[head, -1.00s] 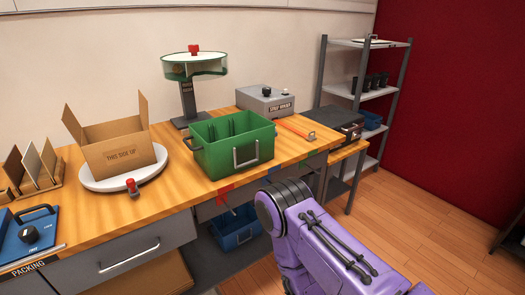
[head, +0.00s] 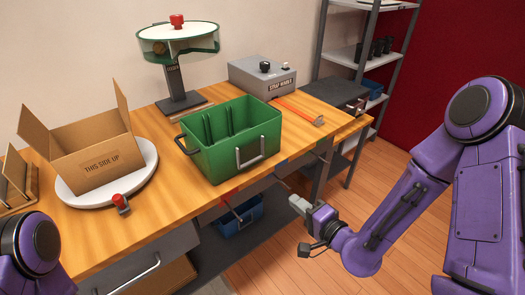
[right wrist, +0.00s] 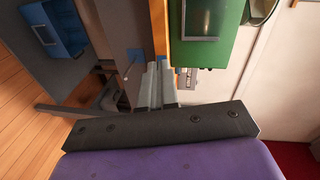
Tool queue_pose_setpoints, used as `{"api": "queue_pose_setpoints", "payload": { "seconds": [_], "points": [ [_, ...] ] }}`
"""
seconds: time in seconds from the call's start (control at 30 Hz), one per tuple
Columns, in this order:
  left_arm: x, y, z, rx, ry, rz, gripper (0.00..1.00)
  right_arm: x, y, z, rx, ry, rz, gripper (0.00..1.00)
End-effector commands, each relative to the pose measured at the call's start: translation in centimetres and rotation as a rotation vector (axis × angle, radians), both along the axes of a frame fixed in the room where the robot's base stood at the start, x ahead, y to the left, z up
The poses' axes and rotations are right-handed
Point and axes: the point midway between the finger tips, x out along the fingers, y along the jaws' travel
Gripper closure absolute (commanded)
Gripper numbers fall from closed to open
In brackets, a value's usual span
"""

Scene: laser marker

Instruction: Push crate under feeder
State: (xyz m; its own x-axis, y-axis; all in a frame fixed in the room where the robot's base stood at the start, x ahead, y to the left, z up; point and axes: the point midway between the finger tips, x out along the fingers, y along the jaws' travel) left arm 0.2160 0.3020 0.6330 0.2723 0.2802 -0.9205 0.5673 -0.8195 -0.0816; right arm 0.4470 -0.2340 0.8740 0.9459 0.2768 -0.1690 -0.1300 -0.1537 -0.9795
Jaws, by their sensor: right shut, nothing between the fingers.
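The green crate (head: 213,160) stands upright on the wooden workbench, near its front edge, with a metal handle facing me. The feeder (head: 178,45), a round green-rimmed bowl with a red knob on a dark post, stands behind the crate and to its left. The crate is in front of the feeder, not beneath the bowl. My right gripper (head: 297,203) is shut and empty, in front of the bench and right of the crate, apart from it. In the right wrist view, the shut fingers (right wrist: 160,72) point towards the bench edge, with the crate (right wrist: 205,40) beyond. My left gripper is out of view.
A cardboard box (head: 88,160) sits on a round white turntable (head: 140,180) left of the crate. A grey strap winder (head: 262,78) stands behind, and an orange-handled tool (head: 300,110) lies right of the crate. A blue bin (head: 238,220) is below the bench.

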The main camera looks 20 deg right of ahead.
Motion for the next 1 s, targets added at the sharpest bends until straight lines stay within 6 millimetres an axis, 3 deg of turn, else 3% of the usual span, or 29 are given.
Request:
{"api": "queue_pose_setpoints", "payload": {
  "seconds": [0.03, 0.1, 0.17, 0.27, 0.7, 1.0],
  "points": [
    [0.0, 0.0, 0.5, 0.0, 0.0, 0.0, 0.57, 0.5, 0.3, 2.8, 0.073, -0.063, 0.015, 1.0],
    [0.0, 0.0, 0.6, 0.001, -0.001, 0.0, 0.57, 0.7, 0.7, 4.8, 0.139, -0.114, 0.037, 1.0],
    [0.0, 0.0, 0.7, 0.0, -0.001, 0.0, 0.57, 1.1, 0.9, 5.5, 0.162, -0.132, 0.049, 1.0],
    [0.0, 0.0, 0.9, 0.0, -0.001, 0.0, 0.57, 2.3, 1.4, 5.5, 0.162, -0.134, 0.055, 1.0],
    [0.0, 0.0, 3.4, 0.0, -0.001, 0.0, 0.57, 11.0, 4.7, 5.6, 0.158, -0.13, 0.055, 1.0],
    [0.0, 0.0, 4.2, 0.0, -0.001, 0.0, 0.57, 13.8, 5.8, 5.3, 0.159, -0.13, 0.054, 1.0]
  ]
}}
